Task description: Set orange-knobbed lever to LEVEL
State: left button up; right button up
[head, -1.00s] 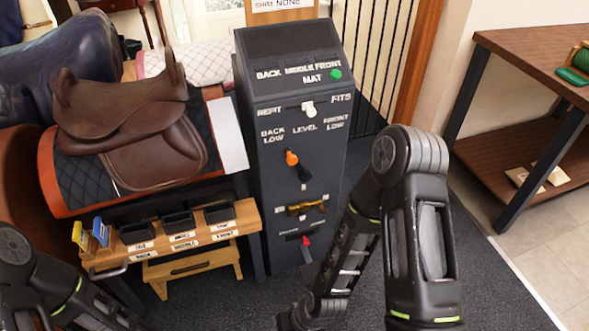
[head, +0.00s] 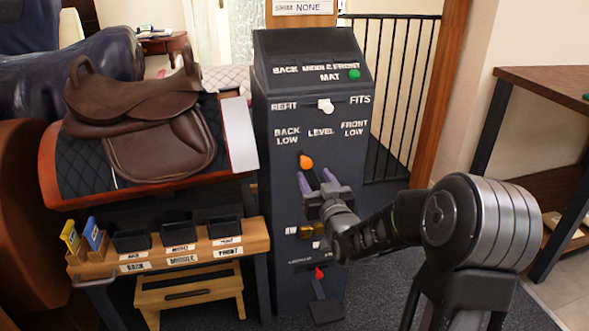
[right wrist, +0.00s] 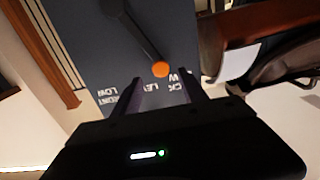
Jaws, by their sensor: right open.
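The orange-knobbed lever (head: 306,161) is on the front of the dark cabinet (head: 285,220). Its knob is up and left of the pivot, between the BACK LOW (head: 287,136) and LEVEL (head: 320,132) labels, nearer BACK LOW. My right gripper (head: 315,177) is open in front of the cabinet, just below the knob, its purple fingers pointing up toward it. It hides most of the lever's shaft in the head view. In the right wrist view the orange knob (right wrist: 160,69) is just beyond the open fingertips (right wrist: 160,88), with nothing held. My left gripper is out of view.
A white knob (head: 325,105) on the REFIT–FITS slot and a green button (head: 354,74) are above. A brass handle (head: 307,231) and a red-tipped lever (head: 319,273) are below. A saddle (head: 150,120) and a wooden bin shelf (head: 255,236) stand close on the left.

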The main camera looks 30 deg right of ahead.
aim_at(307, 166)
jog(key=shift+w, duration=0.1)
jog(key=x, duration=0.7)
jog(key=shift+w+b, duration=0.25)
jog(key=shift+b, duration=0.05)
grip_shut()
dwell(0.4)
dwell(0.9)
